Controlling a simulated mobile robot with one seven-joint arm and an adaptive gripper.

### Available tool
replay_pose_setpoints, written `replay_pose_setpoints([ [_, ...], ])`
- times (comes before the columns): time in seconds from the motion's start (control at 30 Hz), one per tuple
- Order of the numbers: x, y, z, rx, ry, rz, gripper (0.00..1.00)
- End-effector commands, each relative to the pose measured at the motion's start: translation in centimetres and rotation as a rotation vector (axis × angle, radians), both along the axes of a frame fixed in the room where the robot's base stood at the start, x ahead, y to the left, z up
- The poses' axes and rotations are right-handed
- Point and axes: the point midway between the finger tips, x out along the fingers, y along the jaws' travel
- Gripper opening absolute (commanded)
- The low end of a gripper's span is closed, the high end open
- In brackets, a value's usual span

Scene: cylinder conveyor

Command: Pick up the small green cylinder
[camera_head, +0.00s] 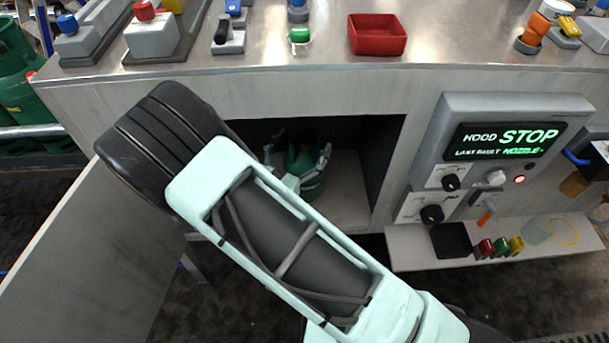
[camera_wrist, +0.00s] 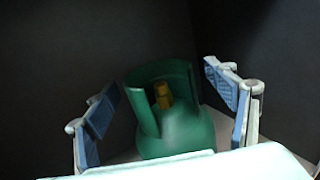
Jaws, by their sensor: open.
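The small green cylinder (camera_wrist: 178,125) stands upright inside a dark recess under the counter, with a collar around a yellow valve (camera_wrist: 162,95) at its top. It also shows in the head view (camera_head: 305,170), partly hidden by my arm and fingers. My gripper (camera_wrist: 170,108) is open, with one blue-padded finger to the left of the cylinder and one to the right. Gaps show between the fingers and the cylinder in the wrist view. The cylinder's base is hidden by the pale part of my gripper at the bottom of that view.
The recess (camera_head: 350,190) has a dark wall close on the right and a counter edge above. A red tray (camera_head: 377,35) sits on the counter. A control panel (camera_head: 510,140) and a small shelf (camera_head: 410,248) are to the right. Larger green cylinders (camera_head: 20,80) stand far left.

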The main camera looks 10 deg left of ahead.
Motion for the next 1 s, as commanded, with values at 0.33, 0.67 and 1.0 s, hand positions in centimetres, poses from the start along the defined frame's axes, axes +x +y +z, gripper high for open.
replay_pose_setpoints([
  [0.33, 0.91, -0.18, 0.05, 0.000, 0.000, 0.001, 0.77],
  [0.67, 0.89, -0.16, 0.04, 0.000, 0.000, 0.001, 0.41],
  [1.0, 0.88, -0.16, 0.03, 0.000, 0.000, 0.001, 0.03],
])
